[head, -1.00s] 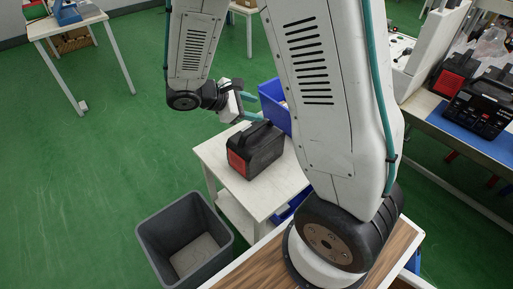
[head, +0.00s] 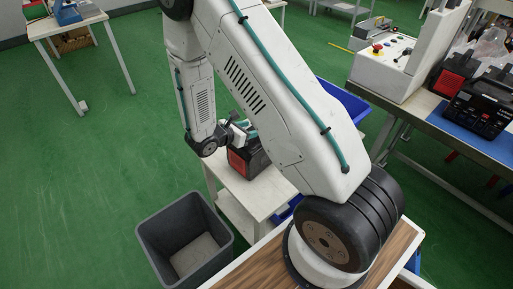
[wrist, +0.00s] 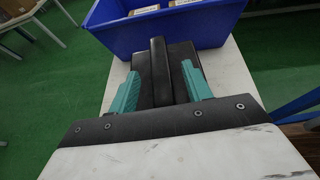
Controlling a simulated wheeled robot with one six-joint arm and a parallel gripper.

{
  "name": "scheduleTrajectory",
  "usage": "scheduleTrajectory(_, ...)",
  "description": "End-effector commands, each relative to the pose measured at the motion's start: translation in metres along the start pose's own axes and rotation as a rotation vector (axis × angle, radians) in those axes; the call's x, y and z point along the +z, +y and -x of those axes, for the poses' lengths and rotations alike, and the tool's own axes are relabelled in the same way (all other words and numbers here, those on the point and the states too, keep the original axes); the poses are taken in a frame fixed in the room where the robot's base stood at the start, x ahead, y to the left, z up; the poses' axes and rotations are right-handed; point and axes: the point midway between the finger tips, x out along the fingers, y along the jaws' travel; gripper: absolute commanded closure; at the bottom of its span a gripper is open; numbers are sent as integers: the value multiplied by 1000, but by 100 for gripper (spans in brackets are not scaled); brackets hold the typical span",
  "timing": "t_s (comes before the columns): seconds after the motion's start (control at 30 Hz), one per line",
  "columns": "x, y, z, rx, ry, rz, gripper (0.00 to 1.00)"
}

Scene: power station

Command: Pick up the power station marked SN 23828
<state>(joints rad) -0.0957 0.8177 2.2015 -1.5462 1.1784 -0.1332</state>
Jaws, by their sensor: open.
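A black power station with a red end panel (head: 238,161) stands on a small white table (head: 262,197). My arm hides part of it in the head view, and no SN marking can be read. In the wrist view its dark body and raised handle (wrist: 160,72) lie between the two teal fingers of my gripper (wrist: 160,88). My gripper is open, with a finger on each side of the handle and a gap to it. In the head view my gripper (head: 240,134) is just above the power station.
A blue bin (wrist: 190,22) with boxes in it stands right behind the power station. A grey open bin (head: 185,240) is on the floor at left front. More power stations (head: 484,105) stand on the bench at right.

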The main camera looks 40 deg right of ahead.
Motion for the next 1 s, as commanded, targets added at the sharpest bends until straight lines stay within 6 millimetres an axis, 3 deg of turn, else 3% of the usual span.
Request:
scheduleTrajectory(0.17, 1, 0, -22, -3, 0, -1, 51)
scheduleTrajectory(0.43, 1, 0, -24, 0, 0, -1, 51)
scheduleTrajectory(0.6, 1, 0, -24, 0, 0, -1, 98)
scheduleTrajectory(1.0, 1, 0, -23, 0, 0, -1, 100)
